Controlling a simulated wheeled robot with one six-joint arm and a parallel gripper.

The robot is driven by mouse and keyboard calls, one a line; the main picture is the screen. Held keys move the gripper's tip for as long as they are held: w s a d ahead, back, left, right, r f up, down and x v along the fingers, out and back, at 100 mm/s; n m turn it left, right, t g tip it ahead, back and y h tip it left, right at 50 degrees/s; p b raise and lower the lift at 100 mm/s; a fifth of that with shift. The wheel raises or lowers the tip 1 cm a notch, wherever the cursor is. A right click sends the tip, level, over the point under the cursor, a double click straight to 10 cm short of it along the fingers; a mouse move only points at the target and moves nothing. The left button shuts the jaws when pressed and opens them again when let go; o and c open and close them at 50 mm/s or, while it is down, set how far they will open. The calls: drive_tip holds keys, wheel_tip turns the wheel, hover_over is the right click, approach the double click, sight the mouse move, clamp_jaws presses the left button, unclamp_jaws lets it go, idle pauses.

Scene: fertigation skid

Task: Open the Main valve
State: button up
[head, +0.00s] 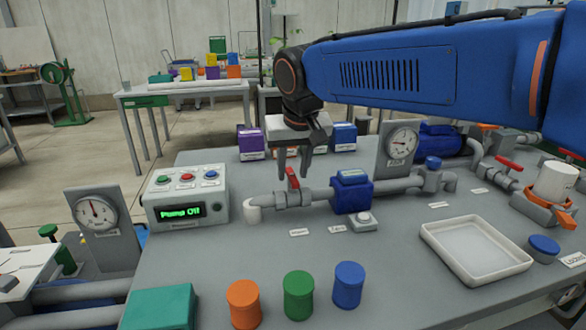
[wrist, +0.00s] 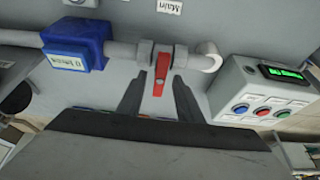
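The Main valve has a red lever handle (head: 292,179) on the grey pipe at the middle of the skid. In the wrist view the red handle (wrist: 161,75) lies across the pipe, and the label "Main" (wrist: 170,6) shows beyond it. My gripper (head: 294,174) points down just above the valve. In the wrist view my gripper (wrist: 159,80) is open, with one dark finger on each side of the handle. Gaps appear between fingers and handle; I cannot tell their exact height against it.
A blue meter (head: 351,192) sits on the pipe right of the valve. The control box (head: 186,195) at left reads "Pump Off". Orange (head: 243,304), green (head: 298,295) and blue (head: 348,285) containers stand in front. A white tray (head: 475,250) is at right.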

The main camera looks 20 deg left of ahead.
clamp_jaws()
drive_tip(key=shift+n, duration=0.3)
drive_tip(key=n, duration=0.1)
drive_tip(key=n+g+y, duration=0.1)
drive_tip(key=n, duration=0.1)
drive_tip(key=shift+w+d+n, duration=0.2)
drive_tip(key=shift+n, duration=0.1)
drive_tip(key=n, duration=0.2)
drive_tip(key=n+g+y, duration=0.1)
drive_tip(key=n, duration=0.1)
drive_tip(key=shift+w+n+g, duration=0.2)
drive_tip(key=shift+n+g, duration=0.1)
drive_tip(key=n, duration=0.1)
drive_tip(key=n+g, duration=0.1)
drive_tip(key=n, duration=0.2)
drive_tip(key=shift+w+g, duration=0.25)
drive_tip(key=shift+g, duration=0.15)
drive_tip(key=n+g, duration=0.1)
drive_tip(key=n, duration=0.4)
drive_tip(key=shift+w+g+h, duration=0.15)
drive_tip(key=shift+g+h, duration=0.15)
drive_tip(key=shift+g, duration=0.1)
